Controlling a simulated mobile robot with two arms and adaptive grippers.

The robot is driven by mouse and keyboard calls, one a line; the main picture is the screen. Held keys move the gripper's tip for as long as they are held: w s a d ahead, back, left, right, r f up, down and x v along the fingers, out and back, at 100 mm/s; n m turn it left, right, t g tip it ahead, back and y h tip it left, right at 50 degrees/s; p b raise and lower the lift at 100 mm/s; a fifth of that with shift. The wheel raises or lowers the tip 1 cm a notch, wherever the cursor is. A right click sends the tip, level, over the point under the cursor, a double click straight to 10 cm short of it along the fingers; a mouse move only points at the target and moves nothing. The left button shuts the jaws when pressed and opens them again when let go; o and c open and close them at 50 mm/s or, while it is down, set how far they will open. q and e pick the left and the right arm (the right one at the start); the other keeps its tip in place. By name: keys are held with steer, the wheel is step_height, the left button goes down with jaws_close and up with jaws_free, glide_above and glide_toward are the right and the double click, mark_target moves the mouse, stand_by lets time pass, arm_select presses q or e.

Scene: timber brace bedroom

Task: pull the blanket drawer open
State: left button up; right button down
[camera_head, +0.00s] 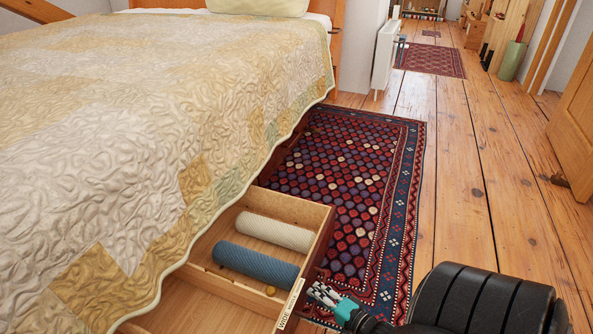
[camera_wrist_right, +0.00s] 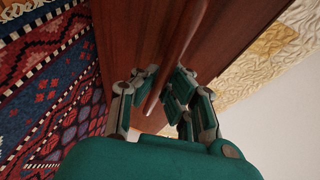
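The blanket drawer (camera_head: 312,216) stands pulled out from under the bed, its inside showing. Its reddish wooden front (camera_wrist_right: 130,40) fills the middle of the right wrist view, with a bar handle (camera_wrist_right: 182,38) standing out from it. My right gripper (camera_head: 325,293) is at the outer side of the drawer front. In the right wrist view its fingers (camera_wrist_right: 164,88) lie on both sides of the handle and look closed on it. The handle is hidden in the head view. My left gripper is not in view.
A cream rolled blanket (camera_head: 275,232) and a blue one (camera_head: 256,264) lie in the drawer. The bed's quilt (camera_head: 150,130) hangs above it. A patterned rug (camera_head: 385,215) lies before the drawer, with bare floorboards (camera_head: 455,190) to the right.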

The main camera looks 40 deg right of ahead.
steer(key=shift+s+d+f, duration=0.1)
steer(key=shift+s+d, duration=0.15)
steer(key=shift+s, duration=0.45)
steer(key=shift+s+d+r, duration=0.1)
steer(key=shift+s+d, duration=0.15)
steer(key=shift+s, duration=0.45)
steer(key=shift+s+d+f, duration=0.1)
steer(key=shift+s+d, duration=0.15)
steer(key=shift+s, duration=0.45)
steer(key=c, duration=1.4)
jaws_free()
steer(key=shift+w, duration=0.1)
steer(key=s, duration=0.4)
steer(key=s+r, duration=0.1)
steer(key=s, duration=0.3)
steer(key=s+r, duration=0.1)
steer(key=s, duration=0.2)
steer(key=shift+s+r, duration=0.15)
steer(key=shift+s, duration=0.25)
